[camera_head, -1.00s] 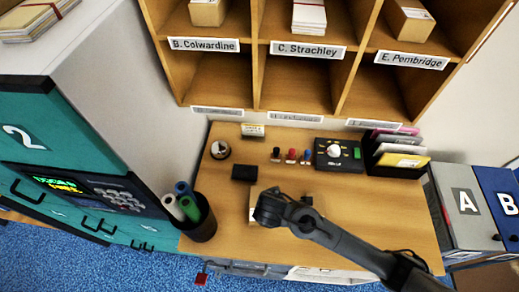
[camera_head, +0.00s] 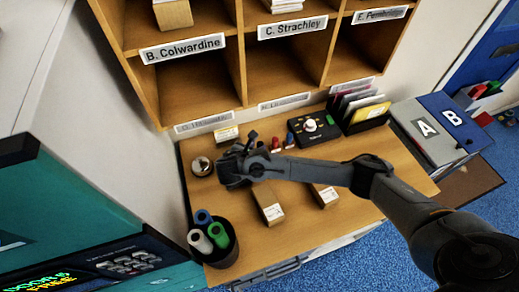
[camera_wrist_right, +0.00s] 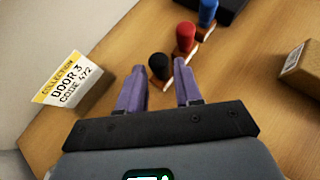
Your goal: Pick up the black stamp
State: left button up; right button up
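The black stamp (camera_wrist_right: 159,66) stands in the right wrist view, a little beyond the fingertips and about midway between them. The red stamp (camera_wrist_right: 185,37) and blue stamp (camera_wrist_right: 207,12) stand in a row beyond it. My right gripper (camera_wrist_right: 160,84) is open and empty, its two purple-grey fingers spread. In the head view my right gripper (camera_head: 236,164) is over the back left of the desk, left of the red stamp (camera_head: 276,143). I cannot make out the black stamp clearly there, beside the dark gripper. My left gripper is not in view.
A collection card (camera_wrist_right: 66,82) stands left of the gripper. Two small cartons (camera_head: 268,207) (camera_head: 324,194) lie on the desk (camera_head: 300,225) below my right arm. A black control box (camera_head: 314,129) stands at the back, and a cup of rolls (camera_head: 220,245) at front left.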

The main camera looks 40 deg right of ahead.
aim_at(259, 145)
jog(key=shift+p+x, duration=0.7)
jog(key=shift+x, duration=2.55)
jog(key=shift+a, duration=0.1)
jog(key=shift+c, duration=0.4)
grip_shut()
notch_tip(259, 145, up, 10)
jog(key=shift+b, duration=0.4)
